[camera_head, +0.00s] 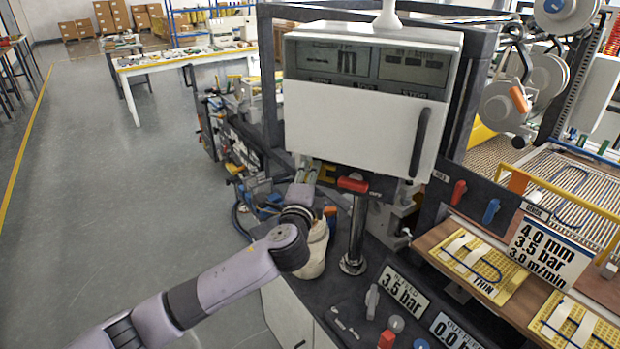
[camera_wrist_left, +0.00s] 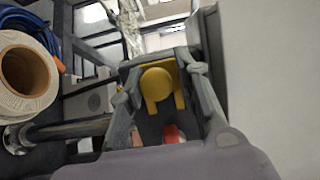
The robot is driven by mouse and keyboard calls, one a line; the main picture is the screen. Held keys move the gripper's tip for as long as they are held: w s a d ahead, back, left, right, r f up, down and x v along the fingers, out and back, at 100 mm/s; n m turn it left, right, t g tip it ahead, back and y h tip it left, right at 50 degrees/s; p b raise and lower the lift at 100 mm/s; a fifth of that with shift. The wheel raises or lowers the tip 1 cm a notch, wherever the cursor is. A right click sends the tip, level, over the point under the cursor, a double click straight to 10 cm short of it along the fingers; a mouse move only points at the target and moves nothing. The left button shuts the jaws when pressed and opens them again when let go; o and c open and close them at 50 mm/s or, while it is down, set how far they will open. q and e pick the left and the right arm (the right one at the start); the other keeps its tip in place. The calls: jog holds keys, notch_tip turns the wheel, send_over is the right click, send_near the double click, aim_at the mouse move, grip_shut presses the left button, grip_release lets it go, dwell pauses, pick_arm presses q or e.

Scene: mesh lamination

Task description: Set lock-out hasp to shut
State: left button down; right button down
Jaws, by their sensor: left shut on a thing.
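My left gripper (camera_head: 307,172) reaches up to the area just under the front of the white control box. In the left wrist view its two fingers (camera_wrist_left: 162,85) close around a yellow piece with a round knob and two short legs, which looks like the lock-out hasp (camera_wrist_left: 158,84). In the head view a bit of yellow (camera_head: 326,173) shows beside the fingertips; the rest is hidden by the gripper and the box. I cannot tell the hasp's exact position. My right gripper is not in view.
The white control box (camera_head: 360,125) hangs close above the gripper. A pale roll (camera_wrist_left: 25,72) is at left in the wrist view. A panel with labels (camera_head: 404,291) lies to the right.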

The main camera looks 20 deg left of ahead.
aim_at(326, 171)
pick_arm(q)
jog(key=shift+s+d+f, duration=0.1)
jog(key=shift+f, duration=0.5)
jog(key=shift+d, duration=0.2)
jog(key=d, duration=0.3)
jog(key=shift+s, duration=0.2)
jog(key=c, duration=1.5)
grip_release()
jog(key=shift+a, duration=0.1)
jog(key=shift+c, duration=0.2)
jog(key=shift+o, duration=1)
jog(key=shift+r, duration=0.25)
jog(key=shift+r, duration=0.1)
jog(key=s+d, duration=0.1)
jog(key=s, duration=1)
jog(key=shift+s+d, duration=0.3)
jog(key=shift+s, duration=0.1)
